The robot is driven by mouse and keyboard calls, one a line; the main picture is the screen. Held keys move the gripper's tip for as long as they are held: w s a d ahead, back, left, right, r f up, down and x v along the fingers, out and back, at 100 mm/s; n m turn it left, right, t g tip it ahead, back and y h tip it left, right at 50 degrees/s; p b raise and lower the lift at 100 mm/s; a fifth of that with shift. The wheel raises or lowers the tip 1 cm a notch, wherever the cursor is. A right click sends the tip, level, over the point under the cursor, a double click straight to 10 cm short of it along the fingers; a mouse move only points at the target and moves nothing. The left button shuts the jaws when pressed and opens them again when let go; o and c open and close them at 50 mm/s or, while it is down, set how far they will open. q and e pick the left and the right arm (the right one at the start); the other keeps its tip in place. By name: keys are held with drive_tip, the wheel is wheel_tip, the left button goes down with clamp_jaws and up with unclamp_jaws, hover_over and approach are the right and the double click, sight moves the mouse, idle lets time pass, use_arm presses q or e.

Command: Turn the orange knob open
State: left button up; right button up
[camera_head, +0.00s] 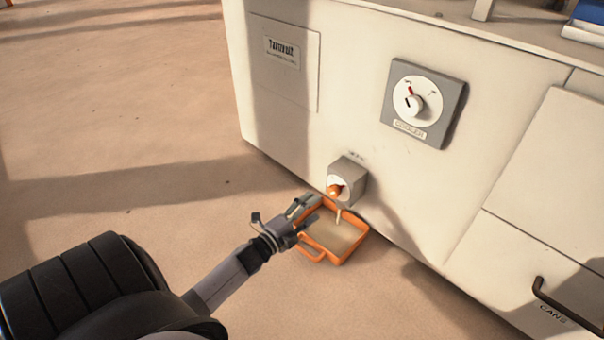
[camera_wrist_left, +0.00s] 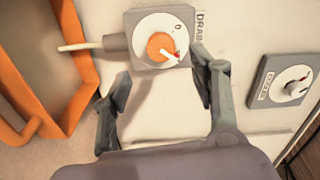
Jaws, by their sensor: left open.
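The orange knob (camera_head: 335,190) sits on a white dial in a small grey box (camera_head: 351,176) low on the front of the white cabinet. In the left wrist view the orange knob (camera_wrist_left: 161,46) has a red and white pointer, and "DRAIN" is printed beside its box. My left gripper (camera_head: 304,206) is open in front of and to the left of the knob. In the left wrist view its fingers (camera_wrist_left: 160,80) are spread, with the knob ahead of them, not between them; contact with the box cannot be told. My right gripper is not in view.
An orange tray (camera_head: 319,257) with pale contents lies on the floor below a pale spout (camera_head: 338,216). A grey cooler dial (camera_head: 423,104) is higher on the cabinet (camera_head: 345,60). A drawer with a dark handle (camera_head: 566,305) is at right. Floor at left is clear.

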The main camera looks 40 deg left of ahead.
use_arm(q)
drive_tip(key=shift+s+a, duration=0.15)
drive_tip(key=shift+s, duration=1.6)
drive_tip(key=shift+r, duration=0.1)
